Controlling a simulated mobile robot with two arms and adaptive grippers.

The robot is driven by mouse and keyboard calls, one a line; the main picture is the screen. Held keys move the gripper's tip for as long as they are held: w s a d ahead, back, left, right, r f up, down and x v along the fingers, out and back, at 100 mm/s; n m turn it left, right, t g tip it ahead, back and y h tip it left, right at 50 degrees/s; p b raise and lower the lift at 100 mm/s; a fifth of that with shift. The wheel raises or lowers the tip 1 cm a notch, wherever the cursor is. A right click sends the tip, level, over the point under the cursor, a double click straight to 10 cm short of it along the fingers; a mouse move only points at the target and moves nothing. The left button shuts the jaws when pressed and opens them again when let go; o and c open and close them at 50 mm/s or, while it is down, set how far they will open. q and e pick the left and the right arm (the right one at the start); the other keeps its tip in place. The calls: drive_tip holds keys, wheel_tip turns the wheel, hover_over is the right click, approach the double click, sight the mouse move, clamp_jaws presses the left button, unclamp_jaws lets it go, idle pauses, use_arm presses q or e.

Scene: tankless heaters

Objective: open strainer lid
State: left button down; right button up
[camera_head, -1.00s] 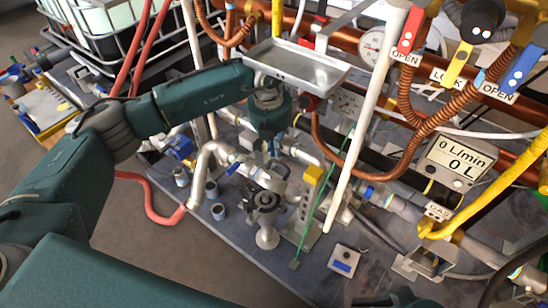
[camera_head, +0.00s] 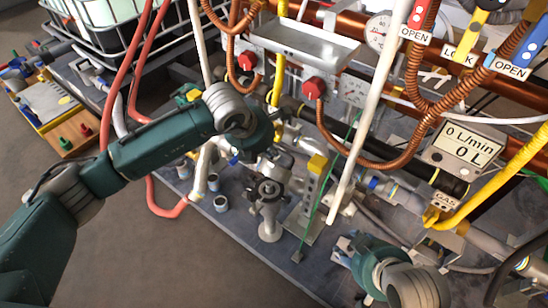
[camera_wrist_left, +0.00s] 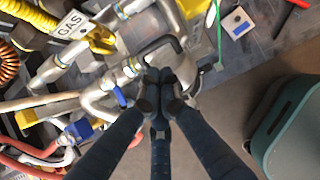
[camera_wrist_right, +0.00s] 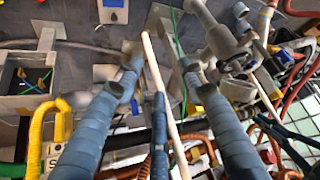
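My left gripper (camera_head: 275,150) reaches down over grey metal pipe fittings in the head view. In the left wrist view its fingers (camera_wrist_left: 164,84) are drawn together over a grey fitting, close to a black bent bar (camera_wrist_left: 155,48). I see nothing clearly held between them. An upright grey valve-like fitting (camera_head: 268,215) with a dark round top stands just below it in the head view. I cannot tell which part is the strainer lid. My right gripper (camera_head: 350,252) is low on the right above the dark base. Its fingers (camera_wrist_right: 152,70) are spread in the right wrist view.
A white rod (camera_head: 363,115) slants between the arms and crosses the right wrist view. A yellow-topped metal post (camera_head: 312,180) and a green cord stand near the left gripper. Copper coils, red knobs (camera_head: 313,88) and a flow display (camera_head: 467,141) crowd the back.

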sight(276, 164)
use_arm(q)
drive_tip(key=b+x, duration=0.1)
drive_tip(key=x, duration=0.4)
drive_tip(key=shift+w+f, duration=0.15)
drive_tip(key=shift+f, duration=0.15)
drive_tip(key=shift+w+d+f, duration=0.15)
drive_tip(key=shift+f, duration=0.1)
use_arm(e)
drive_tip(key=w+a+r+t+y, duration=0.1)
drive_tip(key=w+a+r+t, duration=0.1)
drive_tip(key=w+r, duration=0.3)
drive_tip(key=shift+w+a+t, duration=0.25)
drive_tip(key=shift+w+t, duration=0.65)
drive_tip(key=shift+w, duration=0.1)
